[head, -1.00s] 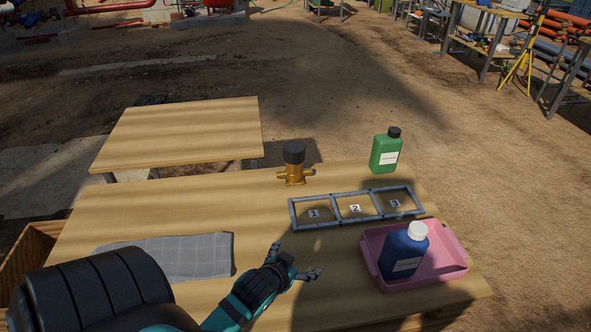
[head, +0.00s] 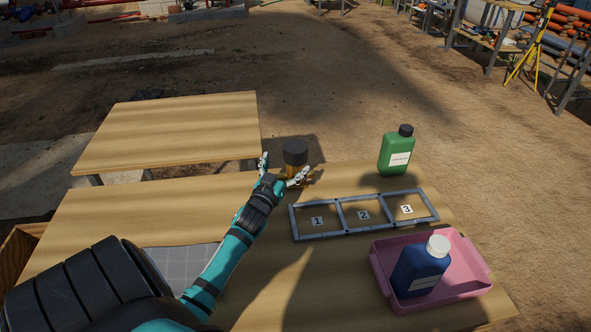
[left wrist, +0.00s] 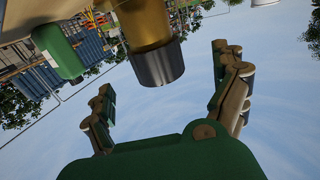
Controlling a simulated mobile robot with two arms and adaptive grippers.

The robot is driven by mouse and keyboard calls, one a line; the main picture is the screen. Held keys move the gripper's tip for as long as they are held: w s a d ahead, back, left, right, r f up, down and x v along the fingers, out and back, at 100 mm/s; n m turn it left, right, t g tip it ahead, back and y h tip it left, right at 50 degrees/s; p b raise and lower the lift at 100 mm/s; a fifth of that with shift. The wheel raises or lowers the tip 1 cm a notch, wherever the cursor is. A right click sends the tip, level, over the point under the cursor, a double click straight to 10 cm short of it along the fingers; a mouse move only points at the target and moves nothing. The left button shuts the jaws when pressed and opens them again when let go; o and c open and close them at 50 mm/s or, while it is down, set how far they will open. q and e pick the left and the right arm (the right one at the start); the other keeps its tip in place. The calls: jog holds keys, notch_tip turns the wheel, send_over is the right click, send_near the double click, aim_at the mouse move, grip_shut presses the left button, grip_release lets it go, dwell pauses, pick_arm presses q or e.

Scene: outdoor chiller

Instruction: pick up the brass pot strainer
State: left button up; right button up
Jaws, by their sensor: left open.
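The brass pot strainer (head: 296,153), with a dark cap on a brass body, stands upright near the far edge of the wooden table. My left gripper (head: 281,172) is open in front of it, and its fingers hide much of the brass body. In the left wrist view the strainer (left wrist: 148,28) appears upside down, ahead of the spread fingers of my left gripper (left wrist: 165,90). It lies between the two finger lines, and I cannot tell whether they touch it. My right gripper is in neither view.
A green bottle (head: 396,152) stands right of the strainer. A grey frame with numbered compartments (head: 341,216) lies nearer. A pink tray (head: 470,283) holds a blue bottle (head: 418,270). A second wooden table (head: 170,132) stands behind.

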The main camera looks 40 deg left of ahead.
aim_at(296, 150)
pick_arm(q)
jog(key=shift+w+a, duration=0.2)
jog(key=shift+w, duration=0.45)
jog(key=shift+w+a, duration=0.2)
jog(key=shift+w, duration=0.25)
jog(key=x, duration=0.4)
jog(key=shift+w+d+r, duration=0.1)
jog(key=shift+w+r, duration=0.05)
jog(key=shift+w, duration=0.35)
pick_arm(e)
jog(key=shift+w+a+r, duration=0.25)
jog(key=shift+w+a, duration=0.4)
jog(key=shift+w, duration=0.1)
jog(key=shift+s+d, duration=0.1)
pick_arm(q)
jog(key=shift+c, duration=1.4)
jog(key=c, duration=1.4)
jog(key=shift+r, duration=0.1)
jog(key=shift+c, duration=0.6)
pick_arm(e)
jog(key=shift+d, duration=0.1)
